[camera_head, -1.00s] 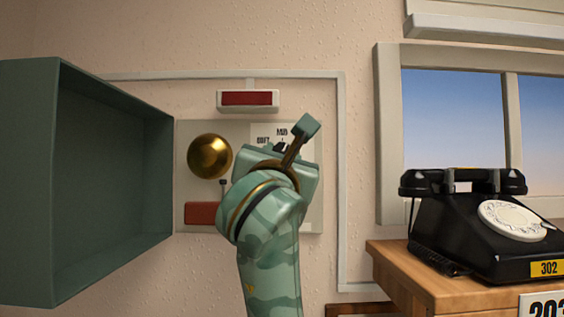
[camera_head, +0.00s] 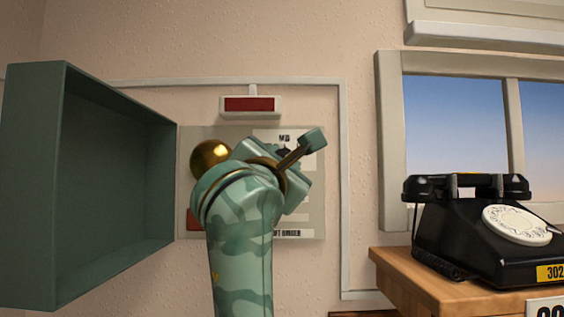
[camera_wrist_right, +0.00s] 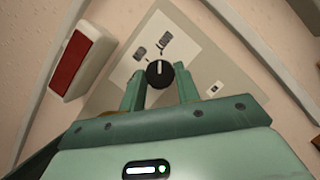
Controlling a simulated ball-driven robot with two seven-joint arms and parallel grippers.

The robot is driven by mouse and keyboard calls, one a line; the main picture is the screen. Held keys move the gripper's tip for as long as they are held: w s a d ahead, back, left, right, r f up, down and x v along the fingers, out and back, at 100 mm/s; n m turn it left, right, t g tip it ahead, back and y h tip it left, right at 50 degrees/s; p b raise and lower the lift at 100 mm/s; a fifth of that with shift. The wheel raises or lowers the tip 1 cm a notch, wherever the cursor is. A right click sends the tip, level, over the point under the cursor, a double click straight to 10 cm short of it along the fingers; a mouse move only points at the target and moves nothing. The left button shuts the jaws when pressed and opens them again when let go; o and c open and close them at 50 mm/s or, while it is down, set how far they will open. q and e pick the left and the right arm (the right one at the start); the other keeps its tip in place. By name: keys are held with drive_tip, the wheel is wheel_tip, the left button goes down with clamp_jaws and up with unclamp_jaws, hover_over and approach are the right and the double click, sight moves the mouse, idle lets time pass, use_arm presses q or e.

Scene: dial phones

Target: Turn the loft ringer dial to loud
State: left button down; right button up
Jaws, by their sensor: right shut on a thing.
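The loft ringer dial (camera_wrist_right: 160,73) is a small black knob with a white pointer line, on a white label plate with small dark markings in the right wrist view. My right gripper (camera_wrist_right: 160,84) is shut on the dial, one finger at each side. In the head view my right gripper (camera_head: 287,152) covers most of the dial and the label plate (camera_head: 310,160), where "MID" shows at the top. A strip reading "...FT RINGER" shows low on the panel (camera_head: 315,215). My left gripper is not in view.
A brass bell (camera_head: 210,156) sits left of the dial, partly behind my wrist. An open green box door (camera_head: 110,180) stands out at the left. A red-fronted box (camera_head: 250,106) is above the panel. A black dial phone (camera_head: 470,235) stands on a wooden surface (camera_head: 395,265) at the right.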

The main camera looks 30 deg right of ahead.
drive_tip(key=o, duration=1)
drive_tip(key=shift+s+a+f, duration=0.1)
drive_tip(key=b+v, duration=0.3)
drive_tip(key=v, duration=1.3)
drive_tip(key=shift+s+f, duration=0.1)
